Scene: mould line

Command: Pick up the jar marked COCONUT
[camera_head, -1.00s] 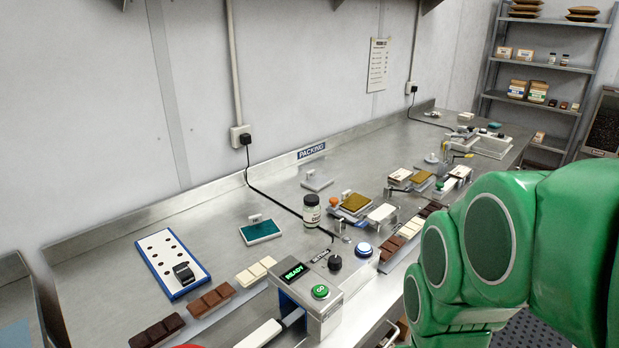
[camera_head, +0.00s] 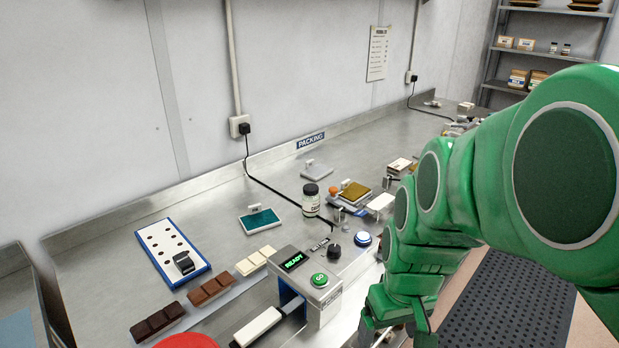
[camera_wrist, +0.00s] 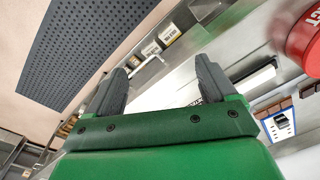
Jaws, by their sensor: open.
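A small jar (camera_head: 311,200) with a dark lid and a pale label stands upright on the steel bench, beside a teal pad and a stamp-like fixture. Its label is too small to read. My gripper (camera_wrist: 160,82) is open and empty in the wrist view. In the head view it hangs low in front of the bench edge, right of the READY box and well apart from the bench jar.
The READY box (camera_head: 308,285) with green and blue buttons stands at the front edge. Chocolate bars (camera_head: 209,292) lie left of it. A blue-edged holed board (camera_head: 160,251), teal pad (camera_head: 260,223) and gold pad (camera_head: 354,193) lie around the jar. A red object (camera_wrist: 302,42) shows at right.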

